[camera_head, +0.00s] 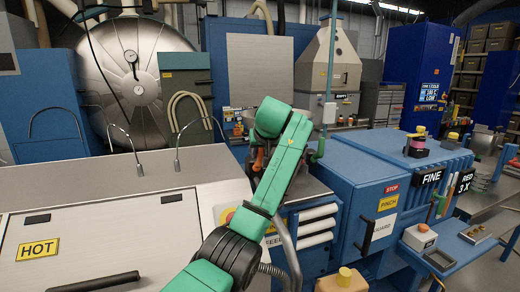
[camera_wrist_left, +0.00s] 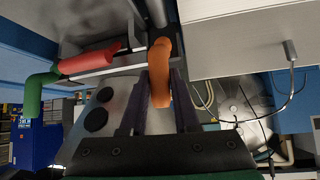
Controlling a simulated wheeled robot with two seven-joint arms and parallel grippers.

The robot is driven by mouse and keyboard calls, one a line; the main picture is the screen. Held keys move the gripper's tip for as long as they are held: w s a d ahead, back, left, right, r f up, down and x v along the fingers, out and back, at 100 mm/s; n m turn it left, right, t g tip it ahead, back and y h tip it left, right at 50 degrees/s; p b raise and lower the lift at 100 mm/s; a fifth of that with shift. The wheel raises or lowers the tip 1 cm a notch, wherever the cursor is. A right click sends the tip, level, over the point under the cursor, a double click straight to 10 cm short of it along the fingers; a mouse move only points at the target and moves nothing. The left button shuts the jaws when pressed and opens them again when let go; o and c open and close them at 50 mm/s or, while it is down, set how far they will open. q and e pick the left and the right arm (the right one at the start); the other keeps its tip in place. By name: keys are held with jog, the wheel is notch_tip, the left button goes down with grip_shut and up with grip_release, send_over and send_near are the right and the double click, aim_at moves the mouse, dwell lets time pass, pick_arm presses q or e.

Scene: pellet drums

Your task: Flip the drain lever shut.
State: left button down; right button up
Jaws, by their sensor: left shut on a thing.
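An orange curved lever handle (camera_wrist_left: 161,62) stands between the two dark fingers of my left gripper (camera_wrist_left: 160,80) in the left wrist view. The fingers are shut on it. In the head view a small orange part (camera_head: 258,159) shows just left of my green forearm, which hides the gripper and most of the lever. No label on the lever is readable, so I cannot confirm that it is the drain lever. A red handle (camera_wrist_left: 90,62) and a green bent handle (camera_wrist_left: 36,92) lie to the left in the wrist view. My right gripper is not in view.
A pale cabinet marked HOT (camera_head: 120,190) fills the left of the head view. A blue machine (camera_head: 365,185) with a PINCH sign stands right of my arm. A round steel tank (camera_head: 135,70) is behind. White rollers (camera_head: 318,225) sit close beside my forearm.

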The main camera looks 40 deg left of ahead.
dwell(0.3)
pick_arm(q)
jog(key=c, duration=0.7)
grip_release()
jog(key=shift+o, duration=0.2)
jog(key=shift+s+d+r+b, duration=0.15)
jog(key=shift+d+r+b, duration=0.05)
jog(key=shift+b, duration=0.1)
jog(key=b+v, duration=0.4)
jog(key=v, duration=1)
jog(key=shift+b, duration=0.3)
jog(key=shift+f, duration=0.1)
